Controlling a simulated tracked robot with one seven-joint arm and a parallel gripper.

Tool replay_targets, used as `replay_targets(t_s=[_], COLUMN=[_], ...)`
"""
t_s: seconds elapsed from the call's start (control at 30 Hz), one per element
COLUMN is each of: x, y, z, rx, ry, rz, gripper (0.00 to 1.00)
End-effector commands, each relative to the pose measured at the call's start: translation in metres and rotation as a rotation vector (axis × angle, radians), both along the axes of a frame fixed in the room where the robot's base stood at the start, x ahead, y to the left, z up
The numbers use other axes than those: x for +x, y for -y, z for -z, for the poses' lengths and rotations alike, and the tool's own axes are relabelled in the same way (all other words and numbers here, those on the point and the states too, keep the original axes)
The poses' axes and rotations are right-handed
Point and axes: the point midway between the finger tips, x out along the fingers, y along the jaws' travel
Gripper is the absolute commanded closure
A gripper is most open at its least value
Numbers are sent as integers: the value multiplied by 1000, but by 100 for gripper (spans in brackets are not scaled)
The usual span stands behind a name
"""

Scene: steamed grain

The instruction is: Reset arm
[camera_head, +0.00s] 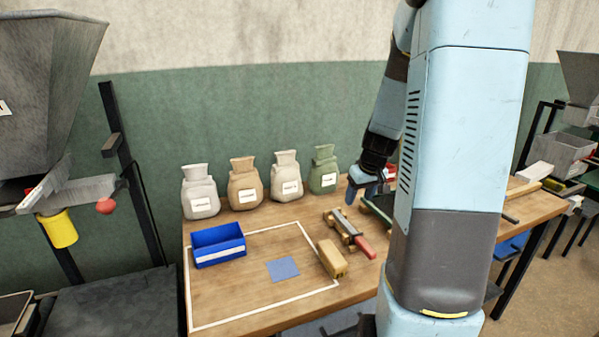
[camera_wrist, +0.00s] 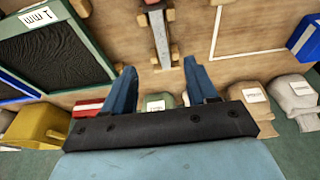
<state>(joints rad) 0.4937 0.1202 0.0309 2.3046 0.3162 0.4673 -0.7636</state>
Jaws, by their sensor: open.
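My gripper (camera_head: 362,187) hangs over the back right of the wooden table, partly behind my own arm in the head view. In the wrist view my gripper (camera_wrist: 160,78) shows two blue fingers spread apart with nothing between them. Below and beyond the fingers is a long grey tool (camera_wrist: 160,35) on wooden rests. In the head view this tool (camera_head: 341,223) has a red handle. A green-framed sieve (camera_wrist: 97,75) labelled 1 mm lies left of the fingers. My arm hides much of the table's right side in the head view.
A blue bin (camera_head: 218,244), a blue square (camera_head: 283,269) and a wooden block (camera_head: 331,258) are at the white outline. Several sacks (camera_head: 244,184) stand along the back edge. A yellow container (camera_wrist: 36,126) is at left in the wrist view. The outline's front is clear.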

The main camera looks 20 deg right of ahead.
Motion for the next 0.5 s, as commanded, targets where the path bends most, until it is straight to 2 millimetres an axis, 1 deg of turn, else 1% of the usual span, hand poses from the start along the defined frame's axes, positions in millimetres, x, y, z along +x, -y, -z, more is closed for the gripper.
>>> replay_targets(t_s=[0.13, 0.23, 0.37, 0.5], x=[-1, -4, -13, -30], y=[-3, -13, -37, -68], z=[-3, -14, -42, -74], rx=[-1, -1, -5, -6], ry=[2, 9, 27, 47], rz=[-2, -5, -13, -17], gripper=[42, 42, 42, 42])
